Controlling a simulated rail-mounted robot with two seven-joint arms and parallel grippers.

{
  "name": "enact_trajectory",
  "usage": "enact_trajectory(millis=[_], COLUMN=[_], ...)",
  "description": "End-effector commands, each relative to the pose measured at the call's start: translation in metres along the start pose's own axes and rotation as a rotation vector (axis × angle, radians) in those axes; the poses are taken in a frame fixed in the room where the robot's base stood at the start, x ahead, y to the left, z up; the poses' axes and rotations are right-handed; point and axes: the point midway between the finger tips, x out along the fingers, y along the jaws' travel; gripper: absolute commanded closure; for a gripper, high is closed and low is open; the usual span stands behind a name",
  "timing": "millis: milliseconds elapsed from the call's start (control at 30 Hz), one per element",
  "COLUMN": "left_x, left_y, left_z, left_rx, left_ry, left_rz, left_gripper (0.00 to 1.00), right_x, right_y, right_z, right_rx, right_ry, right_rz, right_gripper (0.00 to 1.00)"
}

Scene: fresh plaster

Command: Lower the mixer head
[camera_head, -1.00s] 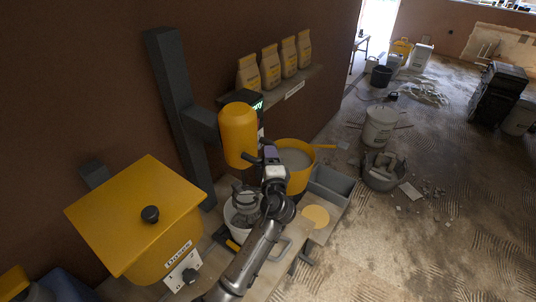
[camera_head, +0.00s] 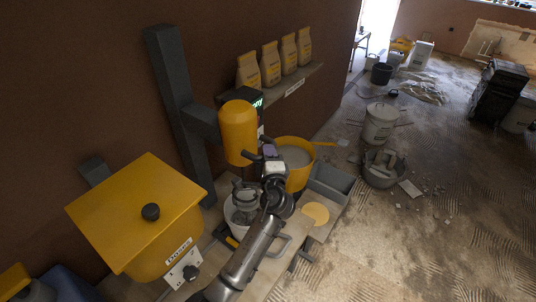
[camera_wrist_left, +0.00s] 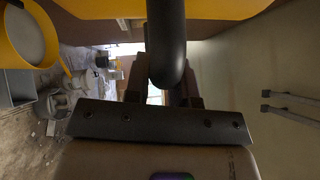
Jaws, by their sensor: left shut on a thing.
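The mixer head (camera_head: 238,134) is a yellow rounded cylinder on a dark arm from the tall grey column (camera_head: 178,112). It stands raised above the bench. A dark curved handle (camera_wrist_left: 166,45) shows in the left wrist view, below the yellow body. My left gripper (camera_head: 260,158) is at the lower right side of the head, with its fingers shut around this handle. The gripper partly hides the handle in the head view. A yellow bucket (camera_head: 308,176) with pale contents stands behind and right of the gripper. My right gripper is not seen.
A yellow lidded hopper (camera_head: 130,205) stands at the left. A white bucket (camera_head: 232,217) with a grey tool is beside my arm. Several bags stand on a wall shelf (camera_head: 298,84).

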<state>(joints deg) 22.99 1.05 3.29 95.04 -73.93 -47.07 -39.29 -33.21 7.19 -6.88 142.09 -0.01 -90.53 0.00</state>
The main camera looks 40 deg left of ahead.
Motion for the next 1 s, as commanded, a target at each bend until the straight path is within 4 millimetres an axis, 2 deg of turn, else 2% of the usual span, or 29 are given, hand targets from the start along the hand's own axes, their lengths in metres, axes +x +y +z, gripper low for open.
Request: enact_trajectory(millis=[267, 467, 667, 1000], left_x=[0.0, -0.002, -0.006, -0.016], left_y=[0.001, 0.012, 0.041, 0.119], left_z=[0.0, -0.002, -0.006, -0.017], left_rx=[0.001, 0.0, 0.001, 0.001], left_ry=[0.0, 0.0, 0.0, 0.001], left_rz=[0.001, 0.002, 0.004, 0.006], left_gripper=[1.0, 1.0, 1.0, 1.0], right_x=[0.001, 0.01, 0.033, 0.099], right_y=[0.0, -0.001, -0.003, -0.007], right_z=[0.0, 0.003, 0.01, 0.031], right_rx=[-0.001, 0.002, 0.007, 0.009], right_ry=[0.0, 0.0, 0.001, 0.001], right_rz=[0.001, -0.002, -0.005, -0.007], right_gripper=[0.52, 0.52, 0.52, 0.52])
